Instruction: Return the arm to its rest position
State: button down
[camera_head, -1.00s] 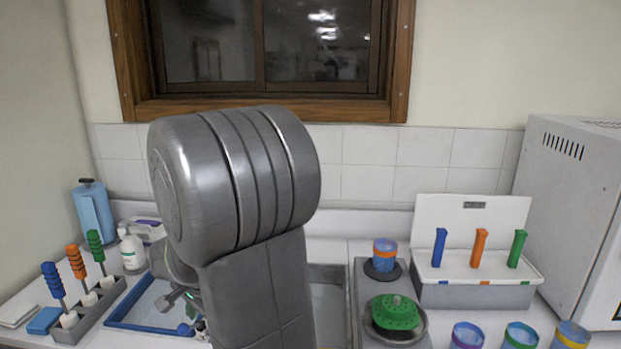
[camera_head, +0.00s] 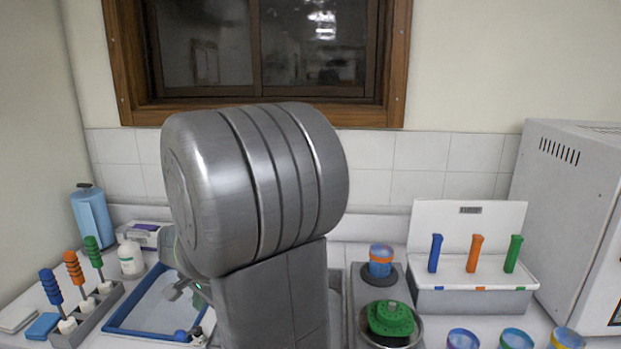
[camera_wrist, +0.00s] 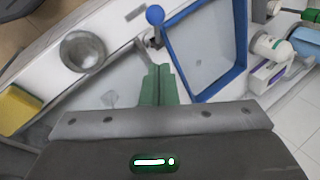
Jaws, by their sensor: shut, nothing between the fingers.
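My arm's thick grey link fills the middle of the head view, upright and bent at the top. It hides most of my gripper there; only a small part of the wrist shows at its left edge. In the wrist view my gripper (camera_wrist: 159,72) has its green fingers together with nothing between them. It is over the counter, beside the blue-framed tray (camera_wrist: 215,50) on its right; that tray (camera_head: 150,305) also shows left of my arm in the head view.
In the head view, a rack (camera_head: 95,322) with coloured-handled brushes stands at the left. Right of my arm are a green part (camera_head: 390,318), a stacked cup (camera_head: 381,262), an open white box (camera_head: 470,300) and several cups. In the wrist view, a metal cup (camera_wrist: 82,51) and yellow sponge (camera_wrist: 18,110) lie left.

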send_near(184, 332)
jog(key=b+x, duration=0.2)
jog(key=x, duration=0.5)
jog(key=shift+f+b, duration=0.15)
jog(key=shift+b, duration=0.2)
jog(key=d+r, duration=0.3)
jog(key=r, duration=0.3)
jog(key=w+d+r, duration=0.1)
jog(key=d+r, duration=0.2)
jog(key=r, duration=0.4)
jog(key=shift+w+d+r, duration=0.25)
jog(key=shift+w, duration=0.05)
jog(key=shift+d+f, duration=0.1)
